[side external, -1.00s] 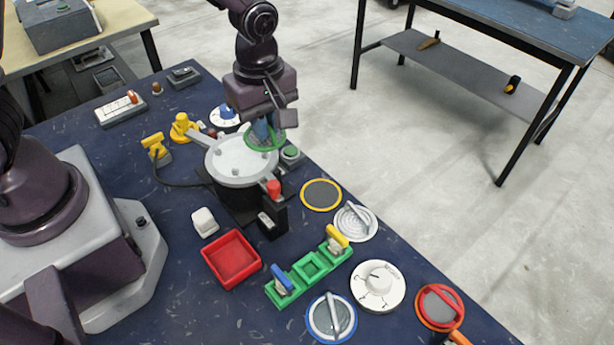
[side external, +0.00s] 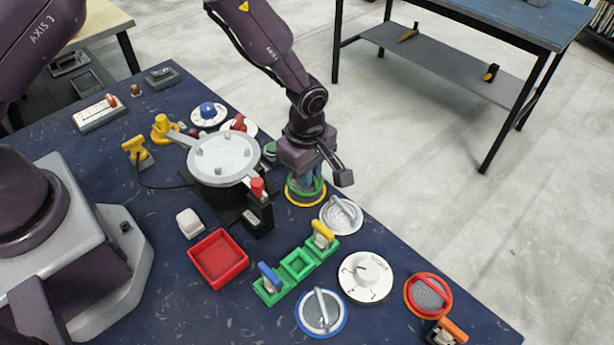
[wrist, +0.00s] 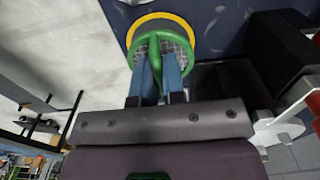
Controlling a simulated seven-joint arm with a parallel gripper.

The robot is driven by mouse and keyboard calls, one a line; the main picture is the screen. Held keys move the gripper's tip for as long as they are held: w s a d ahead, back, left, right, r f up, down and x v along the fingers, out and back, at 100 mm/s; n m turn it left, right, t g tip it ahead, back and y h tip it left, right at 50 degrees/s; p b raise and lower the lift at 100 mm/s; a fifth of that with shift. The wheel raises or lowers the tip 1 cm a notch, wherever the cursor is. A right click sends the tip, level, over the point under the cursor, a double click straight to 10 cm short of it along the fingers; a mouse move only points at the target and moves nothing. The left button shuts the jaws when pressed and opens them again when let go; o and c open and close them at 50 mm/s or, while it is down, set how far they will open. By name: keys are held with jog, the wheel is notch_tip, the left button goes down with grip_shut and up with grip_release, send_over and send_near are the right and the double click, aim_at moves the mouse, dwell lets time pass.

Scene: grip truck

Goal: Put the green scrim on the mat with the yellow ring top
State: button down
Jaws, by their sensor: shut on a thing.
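The green scrim (wrist: 181,45) is a mesh disc with a green rim and a green bar handle. My gripper (wrist: 160,70) is shut on its handle, with a blue finger on each side. In the side view my gripper (side external: 305,181) points down with the green scrim (side external: 291,190) at its tips. The mat with the yellow ring (side external: 307,202) lies below the scrim, and most of its dark centre is hidden. In the wrist view the yellow ring (wrist: 160,17) shows past the scrim's far edge. I cannot tell whether the scrim touches the mat.
The round grey platform (side external: 223,158) stands left of my gripper, with a red-topped post (side external: 257,188) close by. A silver-grey disc (side external: 341,215) lies just right of the mat. A green rack (side external: 297,263) and red tray (side external: 218,259) are nearer. The table edge is close behind the mat.

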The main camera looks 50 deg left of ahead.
jog(key=shift+f, duration=1)
jog(key=shift+f, duration=0.1)
jog(key=c, duration=1.2)
grip_release()
notch_tip(320, 180, up, 12)
jog(key=shift+r, duration=0.2)
